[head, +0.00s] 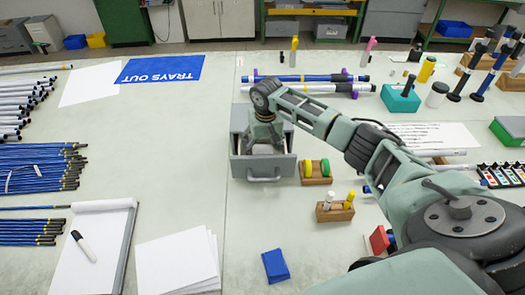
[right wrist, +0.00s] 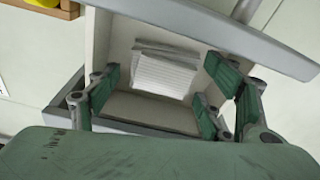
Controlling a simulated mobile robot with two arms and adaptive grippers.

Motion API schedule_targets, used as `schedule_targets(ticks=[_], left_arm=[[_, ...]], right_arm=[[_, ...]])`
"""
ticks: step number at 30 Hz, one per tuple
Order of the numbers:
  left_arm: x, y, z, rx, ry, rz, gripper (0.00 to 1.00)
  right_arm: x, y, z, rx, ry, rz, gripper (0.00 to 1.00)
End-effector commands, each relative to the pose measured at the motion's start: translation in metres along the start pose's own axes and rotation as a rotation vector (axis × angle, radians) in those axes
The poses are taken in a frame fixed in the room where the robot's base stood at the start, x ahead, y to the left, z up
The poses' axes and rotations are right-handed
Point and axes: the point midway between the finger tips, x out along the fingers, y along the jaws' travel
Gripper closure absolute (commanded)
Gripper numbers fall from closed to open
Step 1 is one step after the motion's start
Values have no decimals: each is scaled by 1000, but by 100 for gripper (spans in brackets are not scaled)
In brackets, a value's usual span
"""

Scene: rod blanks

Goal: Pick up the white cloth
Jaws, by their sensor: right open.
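A grey drawer box (head: 282,169) stands open on the table in the head view. In the right wrist view, a white, layered, finely lined thing (right wrist: 165,75) lies inside the open drawer (right wrist: 122,35); it may be the white cloth, but I cannot tell its material. My right gripper (head: 266,138) points down over the drawer and hides much of its inside in the head view. In the right wrist view, my right gripper (right wrist: 160,100) is open, its green-padded fingers spread, with nothing held between them. My left gripper is not in view.
A wooden block with green and yellow rings (head: 316,181) stands close to the drawer's right side. Another block with small pegs (head: 335,212) is nearer. Blue rods (head: 315,78) lie behind the drawer.

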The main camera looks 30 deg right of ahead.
Motion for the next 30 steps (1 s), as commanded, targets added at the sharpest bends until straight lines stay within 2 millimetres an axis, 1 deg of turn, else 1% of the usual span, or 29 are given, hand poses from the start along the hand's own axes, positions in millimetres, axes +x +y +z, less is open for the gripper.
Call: schedule_targets(ticks=[1, 4, 11, 22, 30], left_arm=[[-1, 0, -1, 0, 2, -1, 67], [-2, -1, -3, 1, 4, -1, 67], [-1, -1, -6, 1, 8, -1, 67], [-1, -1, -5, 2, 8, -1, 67], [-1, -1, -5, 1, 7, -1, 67]], right_arm=[[6, -1, 0, 0, -1, 0, 27], [12, -1, 0, 0, 0, 0, 27], [13, 0, 0, -1, 1, 0, 28], [13, 0, 0, -1, 0, 0, 60], [12, 0, 0, -1, 1, 0, 60]])
